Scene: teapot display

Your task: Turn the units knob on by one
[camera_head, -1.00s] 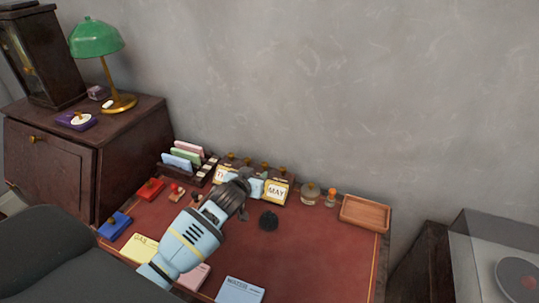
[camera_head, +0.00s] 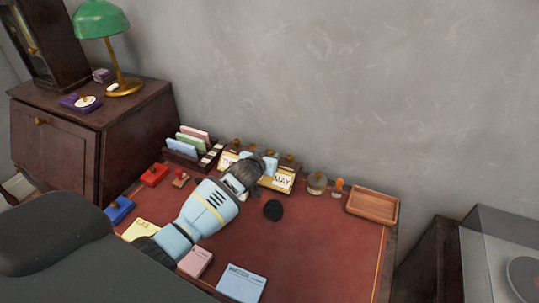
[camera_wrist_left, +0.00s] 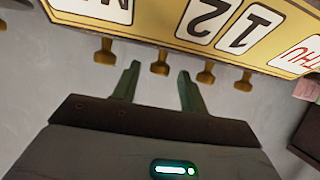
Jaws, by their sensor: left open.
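The desk calendar (camera_head: 283,181) stands at the back of the desk, with "MAY" readable in the head view. The left wrist view shows it upside down, with cards THU, 1, 2 (camera_wrist_left: 208,17) and a cut-off month card. Several brass knobs line its top edge. The units knob (camera_wrist_left: 160,62), third from the THU end, appears between my left fingertips (camera_wrist_left: 160,70). The jaws are open, one finger on each side of it; I cannot tell whether they touch it. In the head view my left gripper (camera_head: 249,166) covers the calendar's middle. My right gripper is not in view.
A letter rack (camera_head: 187,150) stands left of the calendar. A glass jar (camera_head: 317,182), an orange-topped stamp (camera_head: 338,187) and a wooden tray (camera_head: 372,206) stand right. A round black object (camera_head: 272,210) lies in front. The desk's right front is mostly clear.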

